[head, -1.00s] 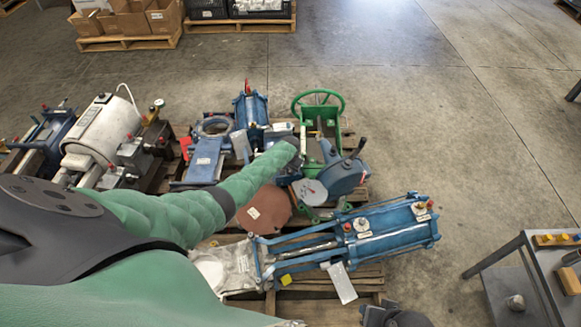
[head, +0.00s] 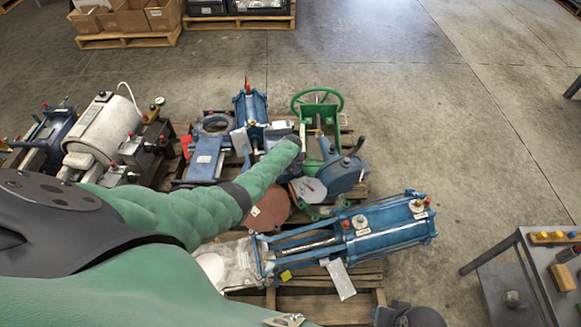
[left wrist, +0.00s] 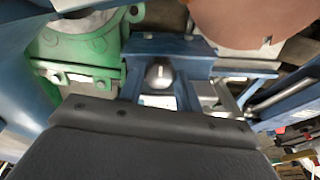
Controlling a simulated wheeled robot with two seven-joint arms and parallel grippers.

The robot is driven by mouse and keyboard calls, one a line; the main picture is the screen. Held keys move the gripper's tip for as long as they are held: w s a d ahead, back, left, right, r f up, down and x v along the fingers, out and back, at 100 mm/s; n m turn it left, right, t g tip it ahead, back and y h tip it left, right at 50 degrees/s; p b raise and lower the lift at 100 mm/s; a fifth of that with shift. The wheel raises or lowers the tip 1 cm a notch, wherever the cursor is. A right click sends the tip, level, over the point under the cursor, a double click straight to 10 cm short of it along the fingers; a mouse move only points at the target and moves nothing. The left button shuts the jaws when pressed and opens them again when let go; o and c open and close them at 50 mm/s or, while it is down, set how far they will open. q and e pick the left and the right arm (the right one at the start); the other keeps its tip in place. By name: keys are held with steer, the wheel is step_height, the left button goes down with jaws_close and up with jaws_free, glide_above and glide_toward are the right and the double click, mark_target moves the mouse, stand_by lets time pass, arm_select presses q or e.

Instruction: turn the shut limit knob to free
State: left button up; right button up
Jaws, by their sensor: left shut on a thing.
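A small round silver knob (left wrist: 160,74) with a white mark shows in the left wrist view, in front of a blue bracket (left wrist: 150,46). My left gripper (left wrist: 161,88) reaches to this knob, with one finger on each side, and is shut on it. In the head view my left arm stretches over the pallets to the machines in the middle. Its dark wrist end is beside the blue and green units, and it hides the knob and my fingertips. Part of my right arm shows dark at the bottom edge; its fingers cannot be made out.
A green handwheel (head: 318,102) stands just behind the wrist. A blue cylinder unit (head: 385,230) lies on the near pallet. A rust-brown disc (head: 270,208) is below the forearm. A grey table (head: 530,270) stands at right. The floor at upper right is clear.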

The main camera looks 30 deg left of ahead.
steer(key=shift+w+a+r, duration=0.1)
steer(key=shift+a, duration=0.05)
arm_select(q)
steer(key=o, duration=1)
steer(key=shift+c, duration=0.2)
steer(key=shift+r, duration=0.1)
steer(key=shift+r, duration=0.2)
steer(key=r, duration=0.2)
steer(key=r+p, duration=0.1)
steer(key=r, duration=0.3)
steer(key=shift+s+d, duration=0.3)
steer(key=shift+s, duration=0.1)
steer(key=shift+s+r, duration=0.1)
steer(key=shift+r, duration=0.45)
arm_select(e)
steer(key=shift+s+d+r, duration=0.2)
steer(key=shift+d+r, duration=0.2)
steer(key=shift+r, duration=0.15)
steer(key=shift+s+d+r, duration=0.2)
steer(key=shift+d+r, duration=0.2)
steer(key=shift+r, duration=0.1)
steer(key=shift+d+f+g+h, duration=0.15)
steer(key=shift+d+g+h, duration=0.05)
steer(key=shift+g+h, duration=0.1)
